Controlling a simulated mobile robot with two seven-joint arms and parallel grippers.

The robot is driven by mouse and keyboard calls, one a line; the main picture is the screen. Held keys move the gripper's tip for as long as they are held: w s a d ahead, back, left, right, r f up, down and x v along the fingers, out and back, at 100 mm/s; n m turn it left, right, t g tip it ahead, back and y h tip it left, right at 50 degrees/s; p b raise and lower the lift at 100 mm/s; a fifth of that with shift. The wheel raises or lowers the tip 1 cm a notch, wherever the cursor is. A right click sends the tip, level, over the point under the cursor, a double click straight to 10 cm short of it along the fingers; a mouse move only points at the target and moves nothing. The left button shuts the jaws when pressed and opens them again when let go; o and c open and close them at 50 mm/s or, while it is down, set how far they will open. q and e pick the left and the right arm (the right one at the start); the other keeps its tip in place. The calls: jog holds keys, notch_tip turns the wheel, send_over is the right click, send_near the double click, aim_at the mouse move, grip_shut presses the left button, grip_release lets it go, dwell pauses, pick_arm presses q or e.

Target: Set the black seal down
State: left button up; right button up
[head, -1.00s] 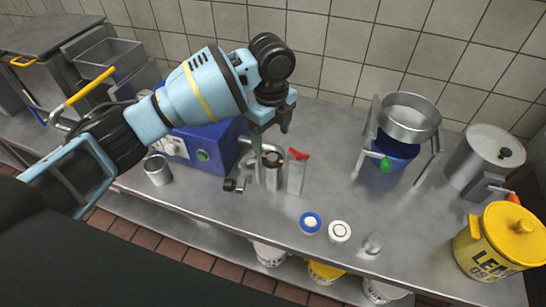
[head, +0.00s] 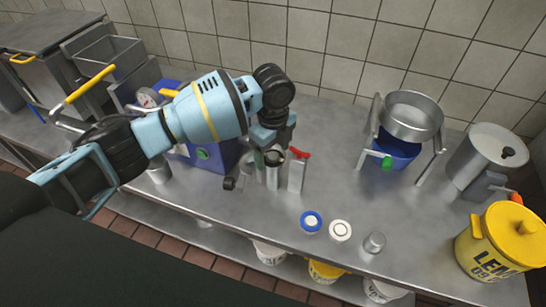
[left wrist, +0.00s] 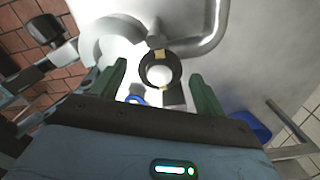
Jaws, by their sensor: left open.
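The black seal shows as a dark ring (left wrist: 145,72) in the left wrist view, around a pale round centre. In the head view the dark ring (head: 274,158) sits at the top of an upright metal cylinder (head: 272,178). My left gripper (head: 275,150) points down at the cylinder's top. Its two green fingers (left wrist: 158,72) are spread, one on each side of the ring in the left wrist view, with gaps between. Whether the ring rests fully on the cylinder cannot be told. My right gripper is out of view.
A metal block with a red lever (head: 298,172) stands close right of the cylinder. A blue machine (head: 215,160) is behind left. Blue-rimmed (head: 311,221) and white (head: 340,230) discs lie near the front edge. A sieve stand (head: 410,118) and yellow lemon bucket (head: 500,240) stand right.

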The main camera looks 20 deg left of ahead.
pick_arm(q)
jog(key=shift+f, duration=0.2)
dwell(0.6)
jog(key=shift+c, duration=0.4)
jog(key=c, duration=1)
jog(key=shift+c, duration=0.2)
jog(key=shift+r, duration=0.2)
notch_tip(320, 180, up, 4)
jog(key=s+a+r, duration=0.1)
jog(key=s+a, duration=1)
jog(key=shift+a+p, duration=0.3)
jog(key=shift+p, duration=0.15)
